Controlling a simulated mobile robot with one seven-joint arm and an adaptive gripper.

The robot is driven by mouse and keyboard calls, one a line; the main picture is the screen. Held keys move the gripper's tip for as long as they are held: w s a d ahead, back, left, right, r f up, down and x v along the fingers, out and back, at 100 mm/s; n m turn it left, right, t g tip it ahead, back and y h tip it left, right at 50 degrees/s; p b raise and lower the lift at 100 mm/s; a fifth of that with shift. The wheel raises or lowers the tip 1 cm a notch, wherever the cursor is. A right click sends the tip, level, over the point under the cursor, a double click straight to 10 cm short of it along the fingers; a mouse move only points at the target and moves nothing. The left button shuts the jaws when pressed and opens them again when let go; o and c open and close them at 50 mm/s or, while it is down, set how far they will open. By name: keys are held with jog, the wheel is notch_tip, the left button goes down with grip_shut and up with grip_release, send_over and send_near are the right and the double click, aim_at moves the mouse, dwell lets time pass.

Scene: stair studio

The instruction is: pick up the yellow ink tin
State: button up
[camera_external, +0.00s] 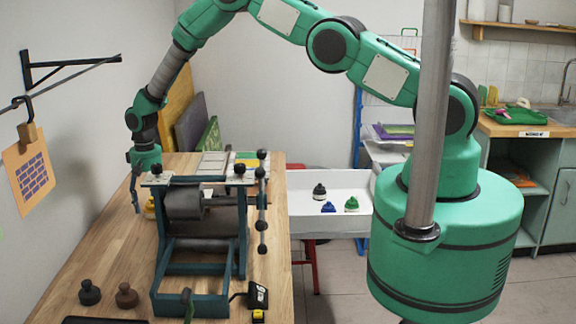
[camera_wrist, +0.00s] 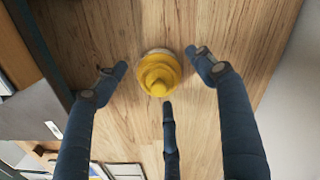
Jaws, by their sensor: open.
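The yellow ink tin (camera_wrist: 158,73) stands on the wooden tabletop, seen from above in the wrist view, with a stepped, knobbed top. In the external view only a yellow part of it (camera_external: 150,208) shows, beside the press and partly hidden by it and my gripper. My gripper (camera_wrist: 160,76) is open, its three dark blue fingers spread around the tin in the wrist view. No finger clearly touches it. In the external view my gripper (camera_external: 137,190) points down at the table's left side, partly behind the press.
The press (camera_external: 205,235) with its roller stands just right of my gripper. A black pot (camera_external: 88,292) and a brown pot (camera_external: 126,295) stand at the front left. A white tray (camera_external: 300,215) holds black, blue and green tins. Bare wood (camera_external: 110,245) lies left of the press.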

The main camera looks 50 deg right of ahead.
jog(key=shift+f, duration=0.5)
jog(key=c, duration=1.6)
jog(key=shift+o, duration=0.2)
jog(key=shift+w+r, duration=0.1)
jog(key=shift+r, duration=0.05)
jog(key=shift+r+b, duration=0.55)
jog(key=shift+r, duration=4.35)
